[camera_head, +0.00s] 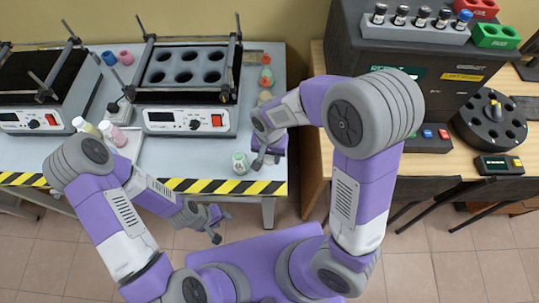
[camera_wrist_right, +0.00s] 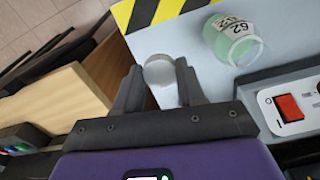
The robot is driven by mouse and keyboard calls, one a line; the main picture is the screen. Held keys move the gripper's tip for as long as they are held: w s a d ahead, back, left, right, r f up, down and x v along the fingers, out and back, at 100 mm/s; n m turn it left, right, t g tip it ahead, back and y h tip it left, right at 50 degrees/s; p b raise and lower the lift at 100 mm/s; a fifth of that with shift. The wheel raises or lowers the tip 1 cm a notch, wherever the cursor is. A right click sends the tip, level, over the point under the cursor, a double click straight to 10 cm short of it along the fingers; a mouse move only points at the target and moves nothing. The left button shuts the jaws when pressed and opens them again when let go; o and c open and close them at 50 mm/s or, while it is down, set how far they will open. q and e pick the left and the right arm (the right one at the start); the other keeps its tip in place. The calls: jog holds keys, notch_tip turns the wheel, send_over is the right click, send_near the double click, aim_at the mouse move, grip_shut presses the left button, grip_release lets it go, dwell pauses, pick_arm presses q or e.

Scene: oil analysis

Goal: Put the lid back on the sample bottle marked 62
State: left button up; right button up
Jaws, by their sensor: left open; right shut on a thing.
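The sample bottle marked 62 (camera_wrist_right: 222,32) has a white label and pale green contents, and its top looks open. In the head view the bottle (camera_head: 240,163) stands near the front edge of the grey bench, by the yellow-black strip. My right gripper (camera_head: 264,160) is just to the right of it. In the right wrist view the gripper (camera_wrist_right: 158,88) is shut on a round whitish lid (camera_wrist_right: 159,69), apart from the bottle. My left gripper (camera_head: 215,225) is open and empty, in front of the bench edge.
A heating block with holes (camera_head: 186,68) stands behind the bottle. Two other bottles (camera_head: 113,134) are at its left. Coloured caps (camera_head: 265,77) lie at the bench's right edge. A gap separates the bench from the wooden table (camera_head: 318,130) with a dark machine (camera_head: 420,85).

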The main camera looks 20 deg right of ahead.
jog(key=w+d+f+n, duration=0.2)
jog(key=w+d+n, duration=0.1)
jog(key=d+n, duration=0.2)
jog(key=shift+w+d+f, duration=0.15)
jog(key=shift+w+d, duration=0.25)
jog(key=shift+d, duration=0.65)
